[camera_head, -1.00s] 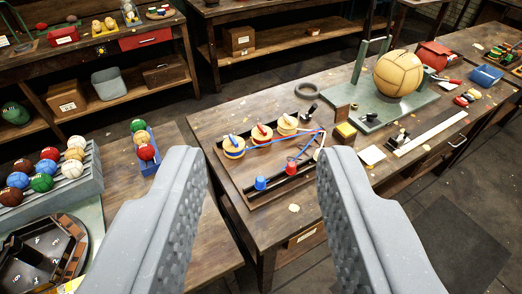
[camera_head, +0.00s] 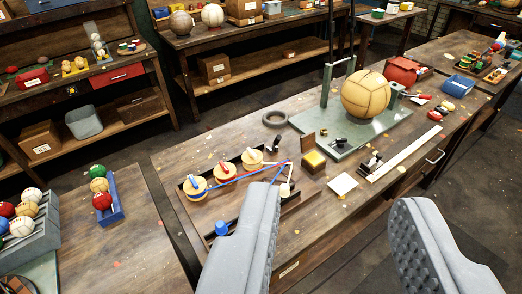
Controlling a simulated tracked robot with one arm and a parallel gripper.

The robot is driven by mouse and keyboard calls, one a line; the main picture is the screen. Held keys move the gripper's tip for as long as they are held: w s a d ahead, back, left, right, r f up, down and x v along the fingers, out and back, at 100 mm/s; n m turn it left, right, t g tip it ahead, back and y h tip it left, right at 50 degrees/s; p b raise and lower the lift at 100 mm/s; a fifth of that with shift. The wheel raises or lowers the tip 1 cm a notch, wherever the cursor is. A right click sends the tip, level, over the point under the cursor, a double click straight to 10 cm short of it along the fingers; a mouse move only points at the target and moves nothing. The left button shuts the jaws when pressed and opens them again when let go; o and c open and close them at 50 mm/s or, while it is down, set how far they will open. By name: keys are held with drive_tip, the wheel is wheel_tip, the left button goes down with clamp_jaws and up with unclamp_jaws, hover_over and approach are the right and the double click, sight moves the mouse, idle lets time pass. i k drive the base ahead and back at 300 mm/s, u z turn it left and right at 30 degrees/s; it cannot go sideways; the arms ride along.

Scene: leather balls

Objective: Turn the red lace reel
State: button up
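Three pale wooden lace reels sit in a row on a dark tray (camera_head: 214,213) on the workbench. The near-left reel (camera_head: 195,190), middle reel (camera_head: 223,173) and far-right reel (camera_head: 252,159) have small handles on top. Blue and red laces run from the reels to a post (camera_head: 289,177) at the tray's right end. My gripper (camera_head: 334,203) is open and empty, its fingers wide apart, right of and nearer than the reels. The left finger hides the tray's front right part.
A blue peg (camera_head: 222,228) stands at the tray's front. A tan ball (camera_head: 366,94) rests on a green stand (camera_head: 335,145). A ball rack (camera_head: 32,237) is at left.

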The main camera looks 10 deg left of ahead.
sight(224, 172)
drive_tip(key=u, duration=0.05)
drive_tip(key=i, duration=1.25)
drive_tip(key=u, duration=0.65)
